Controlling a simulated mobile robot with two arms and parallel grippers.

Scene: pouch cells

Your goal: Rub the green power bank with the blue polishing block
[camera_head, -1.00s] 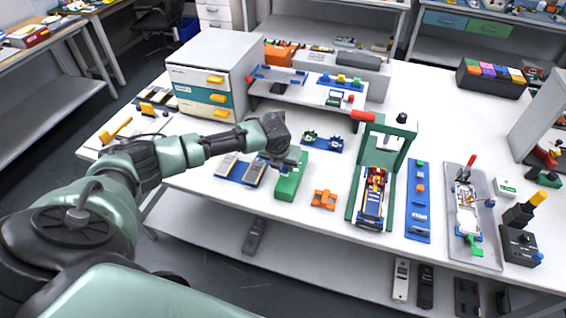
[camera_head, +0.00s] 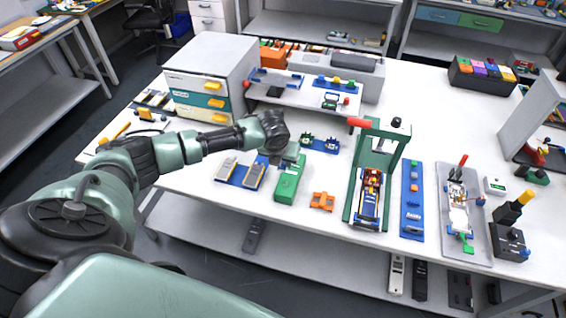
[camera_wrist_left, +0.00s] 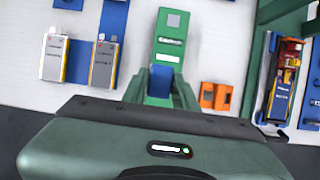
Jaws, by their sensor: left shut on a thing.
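The green power bank (camera_head: 287,188) lies flat on the white table, near the front edge. In the left wrist view its far part, with a grey square and white print, shows as a green slab (camera_wrist_left: 171,38). My left gripper (camera_head: 282,160) is at the far end of the power bank in the head view. It is shut on the blue polishing block (camera_wrist_left: 160,82), which sits between the fingers over the power bank. I cannot tell whether block and power bank touch. In the head view the block is mostly hidden by the gripper. My right gripper is not in view.
Two grey cells on a blue tray (camera_head: 227,171) lie left of the power bank. An orange part (camera_head: 322,201) lies close on its right, then a green press frame (camera_head: 352,214). A drawer box (camera_head: 236,62) stands behind my left arm.

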